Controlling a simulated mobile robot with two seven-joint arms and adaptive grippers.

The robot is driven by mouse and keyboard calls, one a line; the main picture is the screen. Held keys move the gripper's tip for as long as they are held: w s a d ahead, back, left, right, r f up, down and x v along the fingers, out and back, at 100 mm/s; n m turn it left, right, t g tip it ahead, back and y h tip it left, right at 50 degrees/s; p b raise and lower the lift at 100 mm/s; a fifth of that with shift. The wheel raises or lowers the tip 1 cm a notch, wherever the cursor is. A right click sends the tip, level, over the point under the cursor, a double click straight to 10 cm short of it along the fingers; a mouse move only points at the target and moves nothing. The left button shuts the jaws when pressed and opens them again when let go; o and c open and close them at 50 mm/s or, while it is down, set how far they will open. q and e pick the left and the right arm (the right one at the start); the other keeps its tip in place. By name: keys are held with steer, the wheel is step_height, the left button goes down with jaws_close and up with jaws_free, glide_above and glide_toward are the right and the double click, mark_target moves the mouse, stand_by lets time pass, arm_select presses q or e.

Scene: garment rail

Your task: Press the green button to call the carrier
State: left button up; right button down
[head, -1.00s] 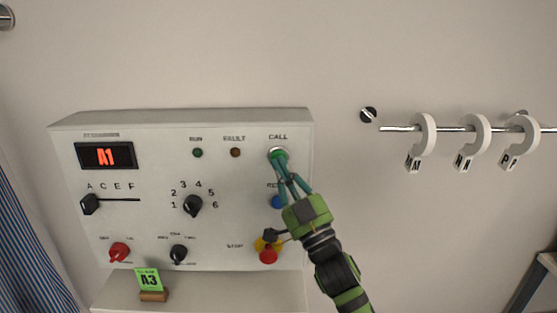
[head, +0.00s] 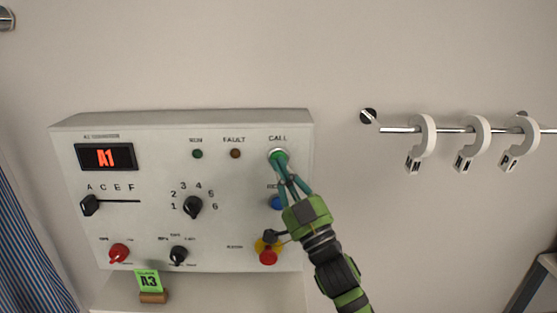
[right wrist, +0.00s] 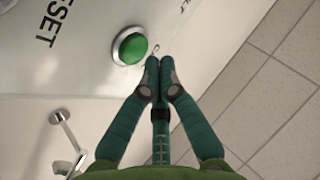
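The green button (head: 277,154) sits in a silver ring under the CALL label, at the upper right of the grey control box (head: 238,113). It also shows in the right wrist view (right wrist: 130,47), large and unobstructed. My right gripper (head: 281,163) reaches up from below, its fingertips overlapping the button's lower part in the head view. In the right wrist view the fingertips (right wrist: 160,66) are together with nothing between them, just beside the button. I cannot tell whether they touch it. My left gripper is out of view.
A blue button (head: 277,202) and a red stop button (head: 268,257) sit below, close to my right gripper. A rail (head: 450,129) with white hooks is at the right.

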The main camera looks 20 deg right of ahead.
steer(key=shift+w, duration=0.1)
stand_by(0.3)
steer(key=shift+w+d, duration=0.15)
steer(key=shift+w, duration=0.2)
